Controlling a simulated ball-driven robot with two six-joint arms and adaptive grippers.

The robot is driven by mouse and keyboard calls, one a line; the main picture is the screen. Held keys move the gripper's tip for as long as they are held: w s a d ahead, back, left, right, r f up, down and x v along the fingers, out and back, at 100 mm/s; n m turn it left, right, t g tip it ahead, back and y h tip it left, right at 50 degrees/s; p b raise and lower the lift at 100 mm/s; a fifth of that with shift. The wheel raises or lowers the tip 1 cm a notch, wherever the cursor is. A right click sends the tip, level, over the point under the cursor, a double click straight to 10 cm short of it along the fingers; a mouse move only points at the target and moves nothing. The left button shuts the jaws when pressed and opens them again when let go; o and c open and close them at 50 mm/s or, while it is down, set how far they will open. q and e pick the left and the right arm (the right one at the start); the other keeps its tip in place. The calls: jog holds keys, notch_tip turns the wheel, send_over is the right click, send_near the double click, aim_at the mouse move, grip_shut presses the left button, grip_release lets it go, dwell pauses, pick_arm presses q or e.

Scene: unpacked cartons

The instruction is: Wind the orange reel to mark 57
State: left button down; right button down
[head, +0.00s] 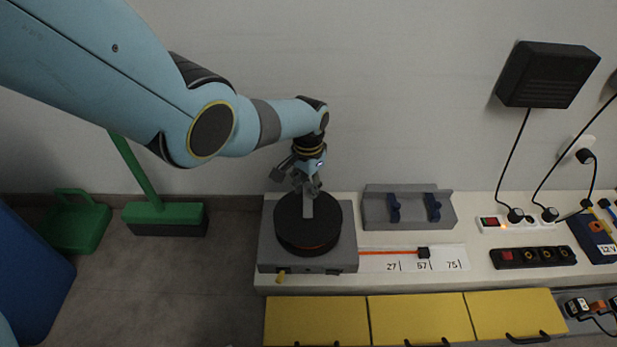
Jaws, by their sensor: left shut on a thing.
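The reel (290,230) has a dark round top and sits on a grey box at the left end of the white bench; a thin orange edge shows under its top. My left gripper (308,190) is shut on the upright grey handle (307,206) on top of the reel. An orange cord (390,253) runs right from the box to a black end block (424,253). The block lies over a white scale (450,258) marked 27, 57 and 75, and is close to the 57 line. My right gripper is not in view.
A grey holder with two blue clips (413,188) stands behind the scale. A power strip (490,223), a black socket block (508,258) and a blue 12V unit (594,240) are to the right. Yellow drawers (415,310) lie below the bench front.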

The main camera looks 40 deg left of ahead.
pick_arm(q)
jog(key=c, duration=1.1)
grip_release()
notch_tip(320, 180, up, 12)
